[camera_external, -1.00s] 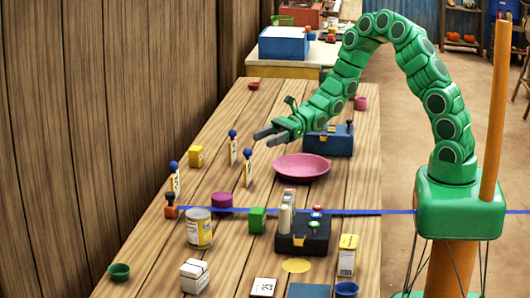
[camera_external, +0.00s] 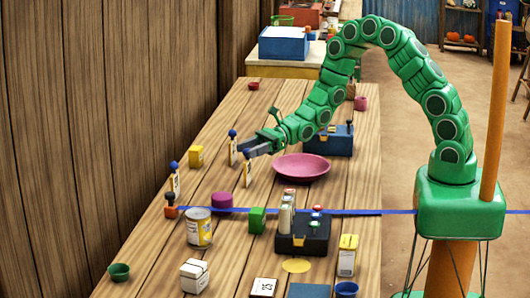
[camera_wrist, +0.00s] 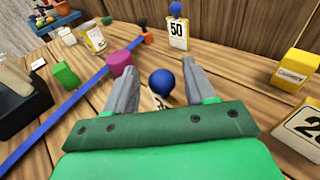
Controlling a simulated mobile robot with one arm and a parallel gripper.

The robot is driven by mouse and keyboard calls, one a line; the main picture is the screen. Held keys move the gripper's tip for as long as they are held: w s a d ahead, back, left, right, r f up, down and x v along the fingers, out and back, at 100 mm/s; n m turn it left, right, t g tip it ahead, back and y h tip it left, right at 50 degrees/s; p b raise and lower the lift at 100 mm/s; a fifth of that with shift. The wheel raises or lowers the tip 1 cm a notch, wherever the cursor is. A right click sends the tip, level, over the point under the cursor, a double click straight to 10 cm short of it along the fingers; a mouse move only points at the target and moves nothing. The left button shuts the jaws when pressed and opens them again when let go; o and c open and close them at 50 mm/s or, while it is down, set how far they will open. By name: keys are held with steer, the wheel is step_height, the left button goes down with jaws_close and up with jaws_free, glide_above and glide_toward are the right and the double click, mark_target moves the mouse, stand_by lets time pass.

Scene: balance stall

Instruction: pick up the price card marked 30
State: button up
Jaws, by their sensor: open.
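My gripper (camera_external: 245,150) is open, low over the table among the small price cards with blue ball tops. In the wrist view my gripper (camera_wrist: 160,68) has one card's blue ball (camera_wrist: 162,82) between its fingers, with a gap at each side. That card (camera_external: 247,169) shows its number only in part, cut off by my gripper, and I cannot read it. A card marked 50 (camera_wrist: 177,30) stands farther off, at the left in the outside view (camera_external: 174,182). Another card (camera_wrist: 301,126), its number starting with 2, stands close at right in the wrist view; it appears as the card (camera_external: 232,150).
A blue line (camera_external: 365,212) crosses the table.

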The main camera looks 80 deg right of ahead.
steer(key=shift+w+a+f, duration=0.1)
steer(key=shift+w+a, duration=0.35)
steer(key=shift+c, duration=0.2)
jaws_close()
